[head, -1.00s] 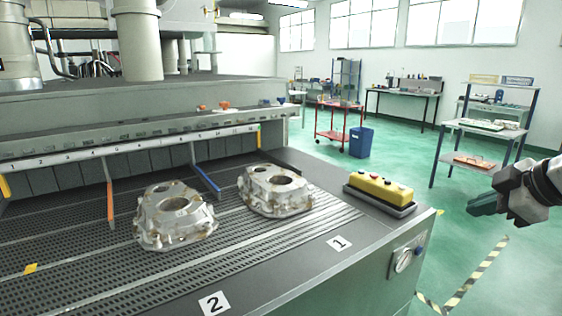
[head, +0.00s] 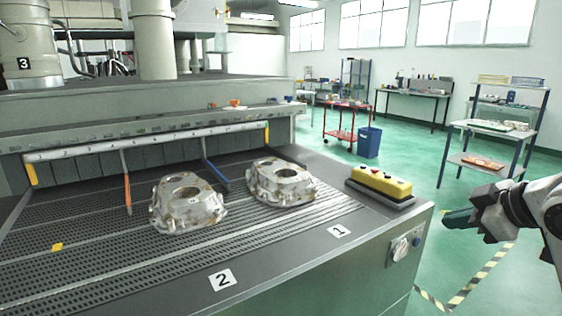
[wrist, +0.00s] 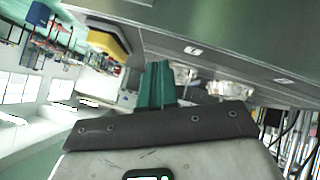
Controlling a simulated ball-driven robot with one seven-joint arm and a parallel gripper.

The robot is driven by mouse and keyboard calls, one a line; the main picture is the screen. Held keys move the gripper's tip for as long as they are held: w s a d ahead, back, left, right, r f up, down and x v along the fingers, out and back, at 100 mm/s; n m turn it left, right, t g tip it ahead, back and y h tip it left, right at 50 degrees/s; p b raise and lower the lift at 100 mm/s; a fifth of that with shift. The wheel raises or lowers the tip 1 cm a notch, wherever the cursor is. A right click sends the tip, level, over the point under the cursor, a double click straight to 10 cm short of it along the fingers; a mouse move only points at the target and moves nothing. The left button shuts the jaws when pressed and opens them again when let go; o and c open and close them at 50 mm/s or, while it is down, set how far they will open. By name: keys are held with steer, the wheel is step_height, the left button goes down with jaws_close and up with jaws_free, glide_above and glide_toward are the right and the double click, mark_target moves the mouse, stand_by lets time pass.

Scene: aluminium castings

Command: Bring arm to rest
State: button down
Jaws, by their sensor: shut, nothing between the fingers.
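My gripper (head: 458,217) is at the right side of the head view, held out over the floor, clear of the table's right edge. Its green fingers (wrist: 156,84) show in the wrist view, closed together with nothing between them. Two aluminium castings lie on the perforated table, one on the left (head: 187,204) and one on the right (head: 281,183).
A yellow control box (head: 381,182) with buttons sits on the table's right corner. A blue bin (head: 369,142), a red cart (head: 347,122) and a shelved bench (head: 490,128) stand on the green floor behind. Striped tape (head: 480,275) marks the floor near my arm.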

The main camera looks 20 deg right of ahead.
steer(key=a+f+m+g+y, duration=0.25)
steer(key=a+f+m, duration=0.25)
steer(key=a+f, duration=1.4)
steer(key=s+a+f+g, duration=0.35)
steer(key=s+f, duration=0.55)
steer(key=f, duration=0.4)
steer(key=s+f+g+h, duration=0.1)
steer(key=s+f, duration=0.2)
steer(key=s, duration=0.3)
steer(key=s+f+m+g+h, duration=0.1)
steer(key=s+f+g, duration=0.1)
steer(key=s, duration=0.5)
steer(key=shift+f, duration=0.9)
